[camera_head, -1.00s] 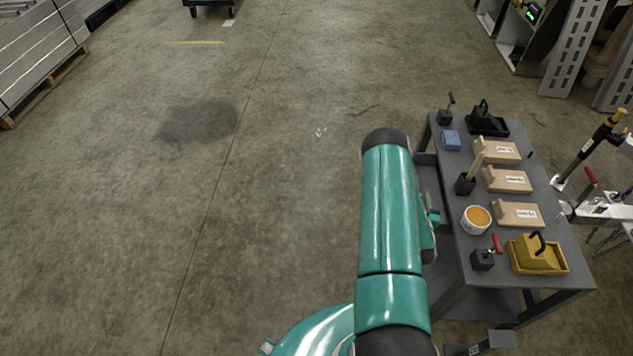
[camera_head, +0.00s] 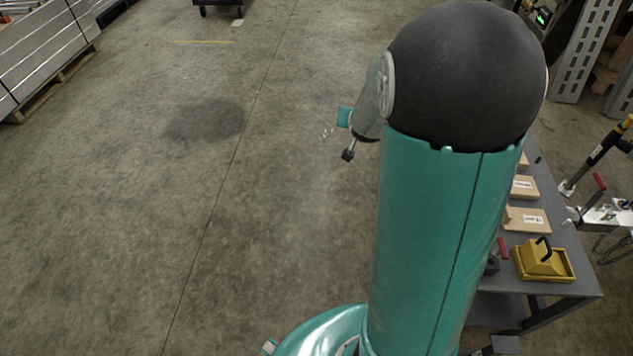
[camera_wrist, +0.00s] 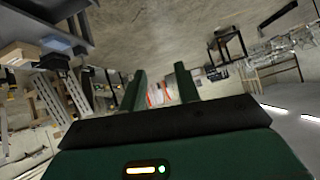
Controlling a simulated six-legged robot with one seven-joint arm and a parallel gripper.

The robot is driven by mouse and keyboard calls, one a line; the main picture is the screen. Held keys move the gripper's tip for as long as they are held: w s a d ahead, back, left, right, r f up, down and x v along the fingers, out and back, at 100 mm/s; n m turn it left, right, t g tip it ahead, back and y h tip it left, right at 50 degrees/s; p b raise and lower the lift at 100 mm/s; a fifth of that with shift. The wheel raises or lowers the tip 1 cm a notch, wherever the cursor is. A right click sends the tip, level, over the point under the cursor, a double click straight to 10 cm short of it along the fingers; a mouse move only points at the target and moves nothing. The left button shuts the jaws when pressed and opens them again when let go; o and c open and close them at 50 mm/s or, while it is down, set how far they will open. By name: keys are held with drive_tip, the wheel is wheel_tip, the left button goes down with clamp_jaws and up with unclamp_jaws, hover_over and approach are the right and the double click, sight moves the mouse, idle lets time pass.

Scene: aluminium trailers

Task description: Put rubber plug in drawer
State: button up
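My gripper (camera_wrist: 160,80) shows in the wrist view with its two dark green fingers apart and nothing visible between them. It points across the hall, away from the tabletop. I cannot pick out the rubber plug in either current view. The grey worktable (camera_head: 567,265) stands at the right in the head view. My raised arm hides its left side and much of its top, and no drawer can be made out there. Part of a grey table (camera_wrist: 85,40) shows at the upper left of the wrist view, with a blue block (camera_wrist: 57,45) by it.
On the worktable are a yellow tray with a black handle (camera_head: 543,260) and wooden blocks (camera_head: 527,220). A clamp stand with a red handle (camera_head: 597,185) is beyond it. Stacked aluminium profiles (camera_head: 40,50) lie at the upper left. The concrete floor (camera_head: 200,200) between is clear.

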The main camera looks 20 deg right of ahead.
drive_tip(key=s+a+r+n+g+y, duration=0.1)
drive_tip(key=s+a+r+n+y, duration=0.1)
drive_tip(key=s+a+r, duration=0.45)
drive_tip(key=s+a+r+n+g+y, duration=0.1)
drive_tip(key=s+a+r, duration=0.3)
drive_tip(key=a, duration=0.5)
drive_tip(key=s+a+r+n+g, duration=0.1)
drive_tip(key=s+a+n, duration=0.1)
drive_tip(key=s, duration=0.5)
drive_tip(key=s+a+r+n+g+y, duration=0.1)
drive_tip(key=s+a, duration=0.4)
drive_tip(key=s, duration=0.2)
drive_tip(key=shift+s+a+r+n+y, duration=0.2)
drive_tip(key=shift+s+r+n+y, duration=0.1)
drive_tip(key=shift+s+n, duration=0.1)
drive_tip(key=shift+d, duration=0.2)
